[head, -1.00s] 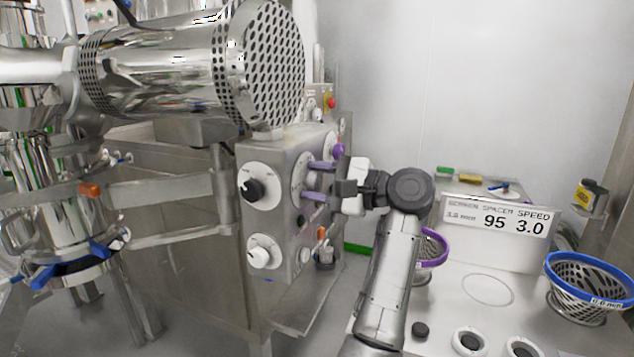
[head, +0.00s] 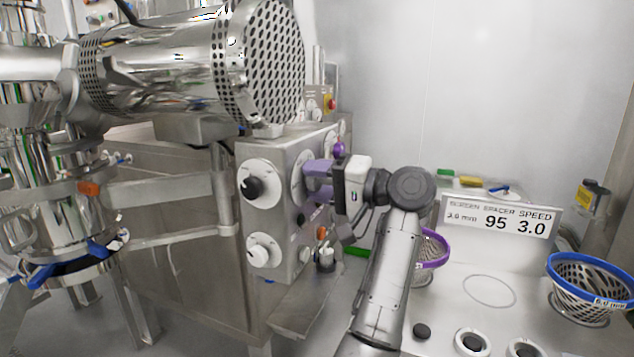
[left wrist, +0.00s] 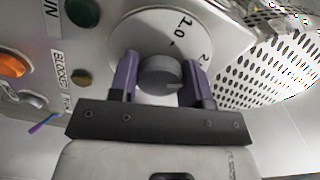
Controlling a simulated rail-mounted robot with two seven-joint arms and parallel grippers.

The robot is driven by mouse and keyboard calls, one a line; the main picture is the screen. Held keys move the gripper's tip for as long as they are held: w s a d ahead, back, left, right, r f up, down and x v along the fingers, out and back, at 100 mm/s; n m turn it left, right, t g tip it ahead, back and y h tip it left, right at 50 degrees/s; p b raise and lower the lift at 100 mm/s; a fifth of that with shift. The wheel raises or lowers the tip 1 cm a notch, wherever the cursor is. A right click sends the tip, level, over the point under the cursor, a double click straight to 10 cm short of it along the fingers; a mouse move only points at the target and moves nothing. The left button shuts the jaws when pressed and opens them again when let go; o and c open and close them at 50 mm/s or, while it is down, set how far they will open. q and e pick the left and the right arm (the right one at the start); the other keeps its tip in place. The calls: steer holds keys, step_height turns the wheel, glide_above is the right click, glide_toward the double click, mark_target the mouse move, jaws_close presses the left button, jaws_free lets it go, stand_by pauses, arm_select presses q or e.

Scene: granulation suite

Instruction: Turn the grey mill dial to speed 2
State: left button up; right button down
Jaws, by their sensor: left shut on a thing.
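The grey mill dial (left wrist: 160,75) is a round grey knob on a white scale plate (left wrist: 148,32) on the steel machine panel. In the left wrist view it sits between the two purple fingers of my left gripper (left wrist: 161,82), which is shut on it. A "1.0" and part of a "2" show on the plate; a pale pointer mark on the knob runs toward the right finger. In the head view my left gripper (head: 318,184) reaches the panel's side face and its fingers hide the knob. My right gripper is not in view.
A black knob (head: 254,187) and a white knob (head: 261,253) are on the near panel face. A sign (head: 500,217) reads speed 3.0. A perforated steel drum (head: 268,62) hangs above. Blue-rimmed (head: 590,286) and purple-rimmed (head: 432,249) baskets stand at right.

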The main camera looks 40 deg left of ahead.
arm_select(q)
steer(key=shift+n, duration=0.4)
stand_by(0.3)
steer(key=o, duration=0.9)
steer(key=shift+o, duration=0.2)
steer(key=shift+d, duration=0.1)
steer(key=shift+w+d, duration=0.1)
steer(key=shift+d, duration=0.15)
steer(key=p+v, duration=0.4)
steer(key=v, duration=0.9)
